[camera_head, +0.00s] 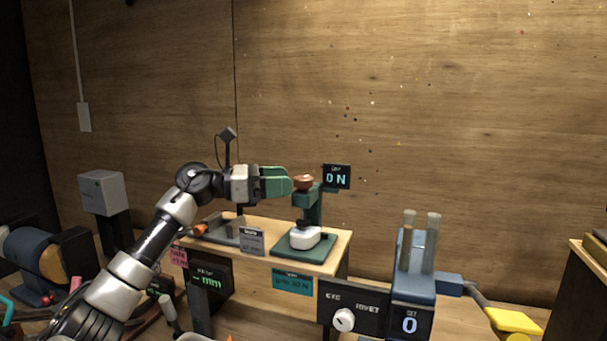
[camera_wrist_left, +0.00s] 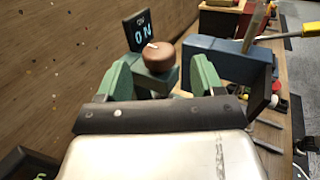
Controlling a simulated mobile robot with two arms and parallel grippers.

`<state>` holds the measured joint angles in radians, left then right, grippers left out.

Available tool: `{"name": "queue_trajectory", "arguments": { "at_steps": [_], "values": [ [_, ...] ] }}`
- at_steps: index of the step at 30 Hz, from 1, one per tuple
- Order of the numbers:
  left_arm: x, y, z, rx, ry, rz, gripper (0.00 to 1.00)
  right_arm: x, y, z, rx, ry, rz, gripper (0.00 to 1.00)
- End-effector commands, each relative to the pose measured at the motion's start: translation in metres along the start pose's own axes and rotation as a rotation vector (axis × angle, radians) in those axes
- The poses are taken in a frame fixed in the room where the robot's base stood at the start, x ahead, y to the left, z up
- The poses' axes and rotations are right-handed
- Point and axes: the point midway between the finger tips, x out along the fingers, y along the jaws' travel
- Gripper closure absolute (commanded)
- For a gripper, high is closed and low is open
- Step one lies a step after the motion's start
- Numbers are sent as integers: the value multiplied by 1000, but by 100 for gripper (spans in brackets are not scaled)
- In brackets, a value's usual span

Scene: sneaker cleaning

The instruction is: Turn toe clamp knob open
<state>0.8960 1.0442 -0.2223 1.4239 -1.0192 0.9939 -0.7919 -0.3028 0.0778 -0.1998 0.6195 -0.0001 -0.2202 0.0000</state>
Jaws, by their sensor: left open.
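The toe clamp is a green stand with a brown round knob (camera_head: 303,182) on top; a white sneaker-like piece (camera_head: 305,237) sits on its green base (camera_head: 288,248). My left gripper (camera_head: 290,183) has green fingers and is at the knob's height, just left of it. In the left wrist view the knob (camera_wrist_left: 161,58) shows a white mark and lies beyond and between the open fingertips (camera_wrist_left: 160,75). From these views I cannot tell whether a finger touches it. My right gripper is not in view.
A small display (camera_head: 337,177) reading "0 N" stands right behind the knob. A blue device (camera_head: 412,282) with two upright tubes is to the right, with a yellow-handled tool (camera_head: 513,321) beside it. An orange-tipped fixture (camera_head: 200,230) sits left on the wooden bench.

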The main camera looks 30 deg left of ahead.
Motion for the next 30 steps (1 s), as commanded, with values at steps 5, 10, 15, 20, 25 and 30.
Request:
{"name": "queue_trajectory", "arguments": {
  "at_steps": [5, 10, 15, 20, 25, 30],
  "values": [
    [31, 0, 3, -2, -1, -2, 33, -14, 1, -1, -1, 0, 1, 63],
    [46, 0, 1, -1, 0, 1, 33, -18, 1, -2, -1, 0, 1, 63],
    [50, 0, 0, -1, 0, 1, 33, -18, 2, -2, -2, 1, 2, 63],
    [50, 0, -1, -1, 0, 1, 33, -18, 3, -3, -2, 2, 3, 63],
    [50, 0, -1, -1, 0, 1, 57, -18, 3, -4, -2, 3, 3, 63],
    [50, 0, -1, -1, 0, 1, 80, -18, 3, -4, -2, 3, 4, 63]
  ]
}}
